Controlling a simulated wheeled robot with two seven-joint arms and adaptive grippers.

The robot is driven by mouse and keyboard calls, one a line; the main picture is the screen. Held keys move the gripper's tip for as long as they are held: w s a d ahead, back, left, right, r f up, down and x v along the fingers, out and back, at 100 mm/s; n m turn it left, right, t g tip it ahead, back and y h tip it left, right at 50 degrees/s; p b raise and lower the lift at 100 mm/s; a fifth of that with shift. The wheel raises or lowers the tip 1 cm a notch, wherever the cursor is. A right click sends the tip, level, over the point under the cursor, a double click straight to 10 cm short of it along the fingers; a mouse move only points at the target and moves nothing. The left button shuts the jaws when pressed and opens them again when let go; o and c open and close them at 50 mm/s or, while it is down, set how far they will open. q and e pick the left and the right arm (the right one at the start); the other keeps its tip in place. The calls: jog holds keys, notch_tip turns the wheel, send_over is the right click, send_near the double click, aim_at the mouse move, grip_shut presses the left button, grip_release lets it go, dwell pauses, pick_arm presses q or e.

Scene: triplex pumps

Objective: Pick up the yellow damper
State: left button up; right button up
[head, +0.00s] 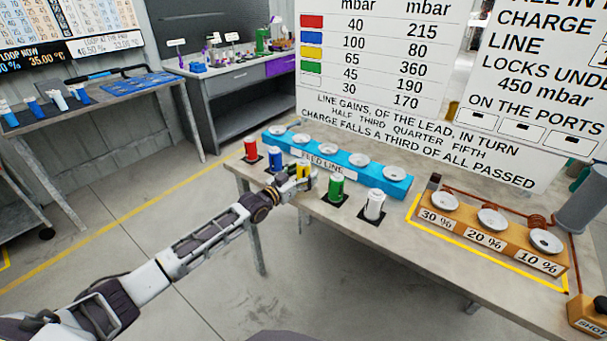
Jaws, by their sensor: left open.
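The yellow damper (303,169) stands on the near part of the table, in a row with other coloured dampers. My left gripper (300,184) reaches in from the left and is open at the yellow damper. Its fingers cover the damper's lower part, and I cannot tell whether they touch it. My right gripper is not in view.
A red damper (251,150) and a blue damper (275,159) stand left of the gripper. A green damper (336,188) and a white damper (374,205) stand right. The blue feed line block (396,188) lies behind them. An orange block (464,220) with ports sits at right.

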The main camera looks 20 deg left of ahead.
aim_at(304, 160)
pick_arm(q)
jog(key=shift+c, duration=0.2)
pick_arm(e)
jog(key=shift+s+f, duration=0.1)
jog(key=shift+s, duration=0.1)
pick_arm(q)
jog(key=shift+r, duration=0.1)
jog(key=c, duration=1.3)
jog(key=shift+r, duration=0.1)
jog(key=shift+w+r, duration=0.1)
jog(key=shift+r, duration=0.35)
notch_tip(304, 160, up, 8)
jog(key=shift+f+p, duration=0.1)
jog(key=shift+p, duration=0.35)
jog(key=shift+r, duration=0.6)
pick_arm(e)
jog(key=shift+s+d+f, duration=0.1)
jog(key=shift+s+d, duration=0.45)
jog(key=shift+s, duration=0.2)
